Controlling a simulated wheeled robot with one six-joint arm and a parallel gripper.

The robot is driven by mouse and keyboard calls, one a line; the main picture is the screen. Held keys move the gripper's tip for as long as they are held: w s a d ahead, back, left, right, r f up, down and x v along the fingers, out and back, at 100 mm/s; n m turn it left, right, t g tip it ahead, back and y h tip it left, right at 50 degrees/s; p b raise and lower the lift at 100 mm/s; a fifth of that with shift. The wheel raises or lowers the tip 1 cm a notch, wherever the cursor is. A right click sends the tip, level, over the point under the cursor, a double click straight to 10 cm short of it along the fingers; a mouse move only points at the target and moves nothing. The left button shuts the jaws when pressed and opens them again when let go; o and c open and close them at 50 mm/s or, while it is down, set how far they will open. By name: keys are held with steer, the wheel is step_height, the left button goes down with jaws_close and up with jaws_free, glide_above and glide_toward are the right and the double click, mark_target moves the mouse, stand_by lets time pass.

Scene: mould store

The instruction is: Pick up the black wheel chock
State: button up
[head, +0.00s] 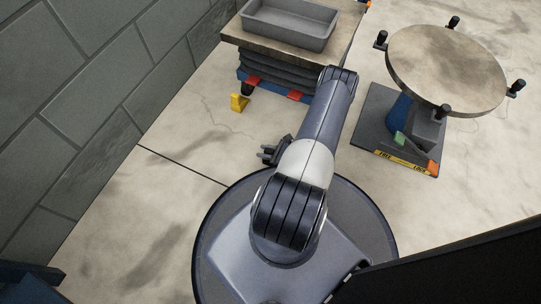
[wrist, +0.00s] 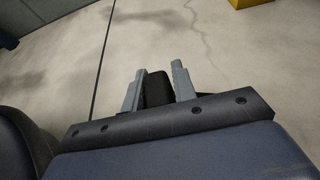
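In the wrist view, a black block that looks like the black wheel chock (wrist: 157,90) sits between the two grey fingers of my gripper (wrist: 157,80). The fingers lie close against its left and right sides, with no clear gap, so my gripper looks shut on it. Its lower part is hidden behind the gripper body. In the head view, my gripper (head: 268,154) is left of my arm, low over the concrete floor. The chock cannot be told apart from the dark fingers there. I cannot tell whether it touches the floor.
A yellow chock (head: 239,102) stands on the floor near a lift table (head: 291,52) carrying a grey tray (head: 290,24). A round-topped stand (head: 447,68) is at the right. A grey block wall (head: 75,100) runs along the left. The floor between is clear.

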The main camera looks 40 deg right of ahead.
jaws_close()
stand_by(0.3)
